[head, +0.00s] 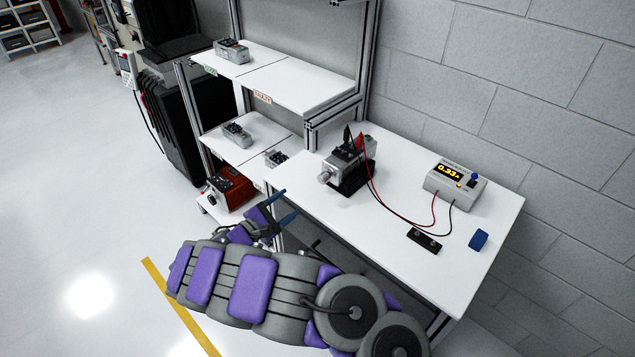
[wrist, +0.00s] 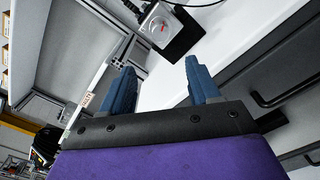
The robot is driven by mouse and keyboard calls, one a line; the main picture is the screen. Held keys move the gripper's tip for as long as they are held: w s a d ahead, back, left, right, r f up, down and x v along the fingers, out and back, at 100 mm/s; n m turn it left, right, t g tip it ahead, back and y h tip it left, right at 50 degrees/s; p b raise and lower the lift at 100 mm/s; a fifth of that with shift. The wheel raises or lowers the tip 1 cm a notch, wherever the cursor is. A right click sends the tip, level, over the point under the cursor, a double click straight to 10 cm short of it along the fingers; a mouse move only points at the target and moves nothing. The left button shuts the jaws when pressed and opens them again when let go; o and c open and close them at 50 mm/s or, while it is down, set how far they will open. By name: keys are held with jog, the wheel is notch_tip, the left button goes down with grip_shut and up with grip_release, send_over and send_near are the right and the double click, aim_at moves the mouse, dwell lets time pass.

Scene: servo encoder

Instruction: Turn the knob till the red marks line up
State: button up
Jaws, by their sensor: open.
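The servo unit (head: 346,165) is a grey metal block in a black holder (head: 362,182) on the white table. Its round light knob (head: 325,177) faces left in the head view. In the wrist view the knob (wrist: 157,27) shows from the front, with a small red mark on its face; whether it lines up with another mark is too small to tell. My gripper (head: 282,205) is left of the table's near edge, apart from the knob. In the wrist view its two blue fingers (wrist: 162,82) are spread with nothing between them, and the knob lies beyond them.
A meter (head: 455,187) with a yellow readout stands at the table's right, joined to the servo by red and black wires. A black bar (head: 424,240) and a blue object (head: 478,240) lie nearby. White shelves (head: 290,85) with similar servos stand behind left. The table's front middle is clear.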

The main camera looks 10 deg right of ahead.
aim_at(320, 180)
jog(key=b+x, duration=0.2)
jog(key=x, duration=1.1)
jog(key=shift+w+d+b, duration=0.1)
jog(key=shift+d+b, duration=0.15)
jog(key=shift+b, duration=0.05)
jog(key=shift+w+d, duration=0.2)
jog(key=shift+d, duration=0.3)
jog(key=shift+a, duration=0.2)
jog(key=c, duration=1)
jog(key=shift+r, duration=0.1)
jog(key=shift+d+n+p, duration=0.1)
jog(key=shift+n+p, duration=0.2)
